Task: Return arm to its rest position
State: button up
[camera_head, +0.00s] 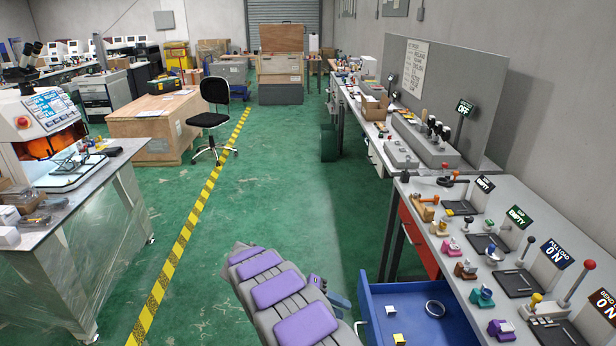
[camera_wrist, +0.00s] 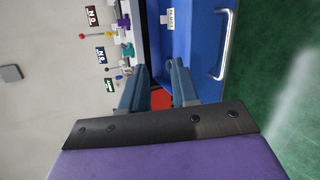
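My arm (camera_head: 275,292), with its purple panels, shows at the bottom middle of the head view, left of the open blue drawer. My gripper (camera_wrist: 159,68) shows in the wrist view with its two blue-grey fingers apart. I see nothing held between them. Beyond the fingers in that view are the blue drawer (camera_wrist: 190,45) and its handle (camera_wrist: 222,72). No contact between gripper and drawer can be made out.
Levers and signs line the bench. A machine table (camera_head: 75,207) stands left. Green floor lies open along the yellow-striped line (camera_head: 190,225).

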jog(key=s+d+r+g+y, duration=0.1)
jog(key=s+d+r+y, duration=0.2)
jog(key=s+d+r, duration=0.35)
jog(key=s+d+r+g+y, duration=0.1)
jog(key=s+d+r+y, duration=0.2)
jog(key=s+r, duration=0.6)
jog(key=s+a+t+y, duration=0.2)
jog(key=s+y, duration=0.4)
jog(key=s, duration=1.7)
jog(key=shift+s+a+r+t+y, duration=0.3)
jog(key=shift+a+r+y, duration=0.1)
jog(key=shift+a, duration=0.15)
